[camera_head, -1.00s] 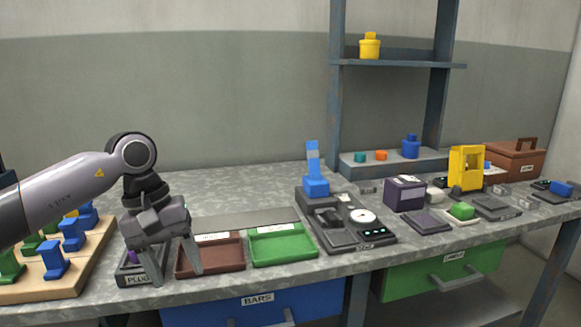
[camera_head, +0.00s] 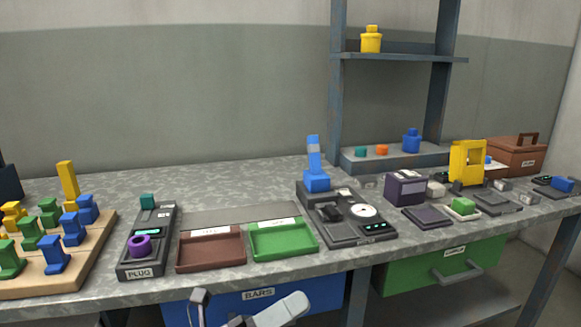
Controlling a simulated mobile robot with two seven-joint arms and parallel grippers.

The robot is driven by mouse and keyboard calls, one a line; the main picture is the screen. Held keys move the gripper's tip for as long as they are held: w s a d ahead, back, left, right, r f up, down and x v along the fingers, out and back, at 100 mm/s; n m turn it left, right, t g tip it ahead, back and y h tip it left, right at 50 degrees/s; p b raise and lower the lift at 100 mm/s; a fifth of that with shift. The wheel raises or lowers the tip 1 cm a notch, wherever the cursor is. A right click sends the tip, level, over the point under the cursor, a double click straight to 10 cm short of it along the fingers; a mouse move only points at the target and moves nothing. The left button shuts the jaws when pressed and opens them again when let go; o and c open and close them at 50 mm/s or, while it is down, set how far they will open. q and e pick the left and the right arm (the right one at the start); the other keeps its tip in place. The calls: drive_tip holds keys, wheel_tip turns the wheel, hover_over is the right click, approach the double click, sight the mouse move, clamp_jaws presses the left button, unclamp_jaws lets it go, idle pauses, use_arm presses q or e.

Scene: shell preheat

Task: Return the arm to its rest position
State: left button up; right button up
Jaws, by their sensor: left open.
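My left gripper (camera_head: 238,314) shows only in part at the bottom edge of the head view, low in front of the table's front edge and the blue drawer. It is open, and no object shows in it; most of it and its arm are cut off by the frame. It is apart from everything on the tabletop. My right gripper is not in view.
The grey table (camera_head: 250,190) holds a wooden board (camera_head: 90,265) with several coloured pieces, a PLUG unit (camera_head: 163,250) with a purple ring (camera_head: 140,245), a brown tray (camera_head: 182,262), a green tray (camera_head: 285,256) and a dial device (camera_head: 345,235). Below are a blue drawer (camera_head: 325,292) and a green drawer (camera_head: 410,278).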

use_arm(q)
drive_tip(key=s+a+f+n+t+y, duration=0.3)
drive_tip(key=a+f+n+y, duration=0.6)
drive_tip(key=n, duration=0.6)
drive_tip(key=s+a+f+n+t+y, duration=0.25)
drive_tip(key=a+f+n+y, duration=0.4)
drive_tip(key=f+n, duration=0.7)
drive_tip(key=s+a+f+n+g+y, duration=0.35)
drive_tip(key=s+f+n, duration=0.25)
drive_tip(key=s+n, duration=0.2)
wheel_tip(320, 180, up, 12)
drive_tip(key=a+p, duration=0.1)
drive_tip(key=p, duration=1.3)
drive_tip(key=shift+s+r+p, duration=0.2)
drive_tip(key=shift+s+p, duration=0.2)
drive_tip(key=shift+s, duration=0.05)
drive_tip(key=shift+a, duration=0.1)
